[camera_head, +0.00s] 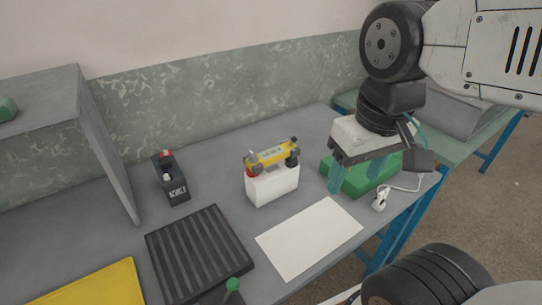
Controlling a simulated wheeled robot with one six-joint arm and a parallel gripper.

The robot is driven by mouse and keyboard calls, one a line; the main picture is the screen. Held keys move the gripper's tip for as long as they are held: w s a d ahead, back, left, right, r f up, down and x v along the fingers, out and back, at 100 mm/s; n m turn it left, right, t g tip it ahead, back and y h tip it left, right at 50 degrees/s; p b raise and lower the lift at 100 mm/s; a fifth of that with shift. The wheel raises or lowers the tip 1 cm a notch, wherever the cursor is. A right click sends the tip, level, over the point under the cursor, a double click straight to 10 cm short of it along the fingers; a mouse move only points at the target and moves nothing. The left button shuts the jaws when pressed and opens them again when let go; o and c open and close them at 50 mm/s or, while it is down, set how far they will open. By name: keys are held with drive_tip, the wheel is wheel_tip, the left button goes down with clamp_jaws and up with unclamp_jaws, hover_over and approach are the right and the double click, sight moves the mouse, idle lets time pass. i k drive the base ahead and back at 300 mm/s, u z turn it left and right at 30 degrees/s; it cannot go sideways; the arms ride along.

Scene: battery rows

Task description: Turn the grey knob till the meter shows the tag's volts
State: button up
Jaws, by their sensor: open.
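A yellow device (277,151) with a small pale display lies on top of a white box (273,186). Dark grey round parts sit at its ends, and a red part shows at its left; I cannot tell which is the grey knob. The display is too small to read. A small black block (171,180) with a red and a white cap stands at the left; a white-marked label (178,192) on its front may be the tag, unreadable here. My gripper (355,184) is open and points down, right of the white box, over a green block (350,173), holding nothing visible.
A white sheet (309,238) and a black ribbed tray (198,254) lie in front on the grey bench. A yellow mat (95,285) is at front left. A grey shelf (110,150) stands at the left. A white corded item (379,202) lies near the right edge.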

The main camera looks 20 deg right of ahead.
sight(252, 158)
drive_tip(key=k, duration=1)
drive_tip(key=u, duration=1.25)
drive_tip(key=i, duration=0.8)
drive_tip(key=z, duration=0.95)
